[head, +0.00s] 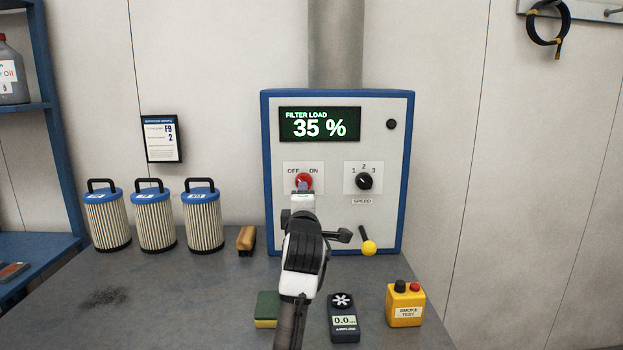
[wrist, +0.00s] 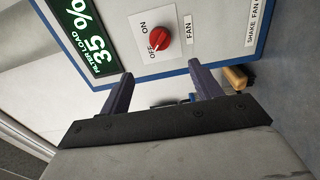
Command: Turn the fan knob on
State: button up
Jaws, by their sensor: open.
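The red fan knob (head: 304,180) sits on a white plate marked OFF and ON, on the blue-edged control panel (head: 336,160). It also shows in the wrist view (wrist: 160,37), with a thin pale mark that seems to lie on the OFF side; it is too small to be sure. My gripper (head: 303,188) is in front of the knob in the head view and hides its lower part. In the wrist view my gripper's two fingers (wrist: 161,76) are spread and empty, one to each side of the knob and short of it, not touching it.
The panel's display (head: 320,124) reads FILTER LOAD 35 %. A black speed knob (head: 364,181) and yellow-ended lever (head: 368,247) are to the right. Filters (head: 154,222), a brush (head: 246,240), a sponge (head: 267,308), an airflow meter (head: 344,317) and a yellow smoke tester (head: 404,304) stand on the bench.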

jog(key=w+p, duration=0.5)
jog(key=w, duration=0.8)
jog(key=shift+w, duration=0.4)
jog(key=shift+d, duration=0.1)
jog(key=c, duration=1)
